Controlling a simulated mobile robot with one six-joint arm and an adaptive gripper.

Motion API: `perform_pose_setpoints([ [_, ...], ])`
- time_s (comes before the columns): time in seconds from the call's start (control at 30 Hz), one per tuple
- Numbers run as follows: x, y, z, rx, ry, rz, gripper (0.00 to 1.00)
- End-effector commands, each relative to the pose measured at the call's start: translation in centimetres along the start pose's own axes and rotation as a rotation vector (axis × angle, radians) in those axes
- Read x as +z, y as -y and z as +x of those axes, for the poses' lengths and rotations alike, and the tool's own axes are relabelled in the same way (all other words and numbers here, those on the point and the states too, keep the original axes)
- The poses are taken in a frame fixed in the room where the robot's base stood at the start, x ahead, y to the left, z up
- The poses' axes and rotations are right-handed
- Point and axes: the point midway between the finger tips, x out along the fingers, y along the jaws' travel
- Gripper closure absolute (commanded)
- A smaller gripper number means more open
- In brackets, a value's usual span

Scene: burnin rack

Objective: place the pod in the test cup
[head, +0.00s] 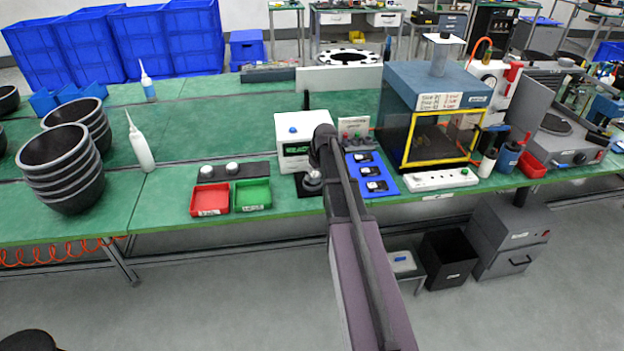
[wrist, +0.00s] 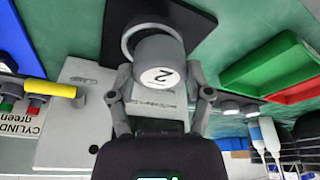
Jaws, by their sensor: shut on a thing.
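The pod is a grey cylinder with a round white label marked 2 (wrist: 160,75). It is between the two fingers of my gripper (wrist: 160,92), which are shut on it in the wrist view. The test cup shows as a pale grey round rim (wrist: 130,38) on a black pad (wrist: 180,14), right beside the pod in the picture. The pod covers part of the cup, and I cannot tell whether they touch. In the head view my gripper (head: 312,180) is over the black pad in front of the white box; my arm hides much of this spot.
The white box (head: 293,150) with a screen stands right behind the pad. A red tray (head: 210,212), a green tray (head: 253,207) and a dark strip with two white-topped pieces (head: 247,170) lie left. A blue mat (head: 388,190) with black items lies right.

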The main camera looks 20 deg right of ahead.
Motion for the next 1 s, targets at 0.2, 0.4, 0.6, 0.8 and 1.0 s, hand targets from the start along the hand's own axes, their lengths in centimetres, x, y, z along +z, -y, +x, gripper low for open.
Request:
perform_pose_setpoints([
  [0.2,-1.2,-0.5,0.5,0.0,0.0,-0.001,0.82],
  [0.4,-1.1,-0.4,0.4,0.0,0.0,-0.001,0.82],
  [0.6,-1.5,-0.6,0.6,0.0,0.0,-0.001,0.82],
  [0.8,-2.1,-0.9,1.8,0.0,0.0,-0.002,0.82],
  [1.0,-1.6,-0.9,3.5,0.0,0.0,-0.002,0.82],
])
